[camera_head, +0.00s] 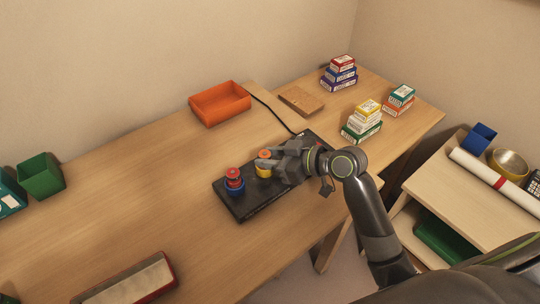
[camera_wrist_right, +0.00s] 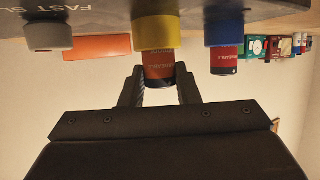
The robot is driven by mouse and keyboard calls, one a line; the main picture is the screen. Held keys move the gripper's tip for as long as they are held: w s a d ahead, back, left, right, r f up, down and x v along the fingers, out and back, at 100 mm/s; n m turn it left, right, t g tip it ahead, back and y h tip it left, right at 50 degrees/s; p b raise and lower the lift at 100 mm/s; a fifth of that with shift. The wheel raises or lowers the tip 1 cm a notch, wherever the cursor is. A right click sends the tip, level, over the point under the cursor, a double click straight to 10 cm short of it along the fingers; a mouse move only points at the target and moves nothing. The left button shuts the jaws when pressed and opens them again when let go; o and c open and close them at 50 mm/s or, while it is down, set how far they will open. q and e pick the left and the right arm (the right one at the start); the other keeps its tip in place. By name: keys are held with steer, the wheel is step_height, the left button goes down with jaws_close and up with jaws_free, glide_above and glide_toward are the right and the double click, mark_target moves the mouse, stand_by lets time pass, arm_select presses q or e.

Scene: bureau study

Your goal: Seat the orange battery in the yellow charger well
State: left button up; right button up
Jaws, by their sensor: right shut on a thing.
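The black charger (camera_head: 251,207) lies on the desk. Its yellow well (camera_head: 263,171) has the orange battery (camera_head: 264,154) upright at its mouth. My right gripper (camera_head: 273,160) reaches in from the right, shut on the battery. In the right wrist view, which is upside down, the battery (camera_wrist_right: 159,66) stands between the two fingers, in line with the yellow well (camera_wrist_right: 159,33) and meeting its rim. How deep it sits inside is hidden. My left gripper is not in view.
A blue well (camera_head: 236,188) holding a red battery (camera_head: 233,173) is close beside the yellow one. A grey round part (camera_wrist_right: 47,36) is on the charger's other side. An orange tray (camera_head: 220,103) and stacked boxes (camera_head: 362,122) stand farther back. The desk's left middle is clear.

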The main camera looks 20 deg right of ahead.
steer(key=shift+f, duration=0.1)
steer(key=o, duration=0.8)
steer(key=shift+p+v, duration=1.25)
steer(key=shift+v, duration=1.6)
steer(key=p+v, duration=0.1)
steer(key=v, duration=0.4)
steer(key=shift+s+d+p, duration=0.15)
steer(key=shift+s+p, duration=0.05)
steer(key=shift+p, duration=0.15)
